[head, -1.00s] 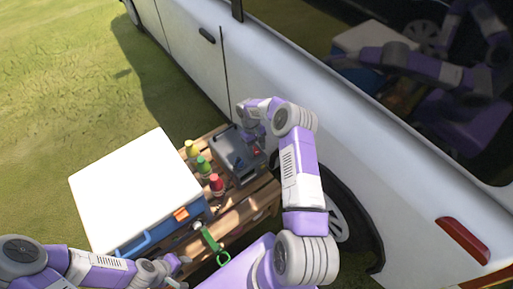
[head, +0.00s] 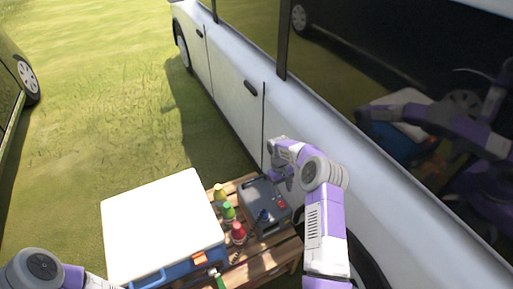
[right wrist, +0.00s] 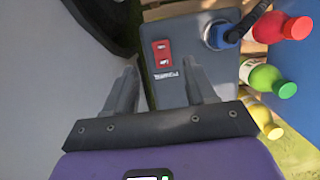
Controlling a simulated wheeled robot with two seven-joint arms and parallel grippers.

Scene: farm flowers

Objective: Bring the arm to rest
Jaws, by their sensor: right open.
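My right gripper (right wrist: 160,78) is open in the right wrist view, with nothing between its fingers. It is above the edge of a grey power box (right wrist: 178,50) with red switches and a blue plug. In the head view the right arm reaches in beside the white car, with its gripper end (head: 283,178) over the grey box (head: 262,219), partly hidden by the wrist. My left arm shows only at the lower left corner of the head view; its gripper is out of the picture.
The box stands on a wooden pallet table (head: 290,252) with several bottles (head: 229,212) and a white-lidded blue cooler (head: 163,225). A white car (head: 235,95) stands close on the right. Another car (head: 12,85) is at the far left. Open grass (head: 95,110) lies beyond.

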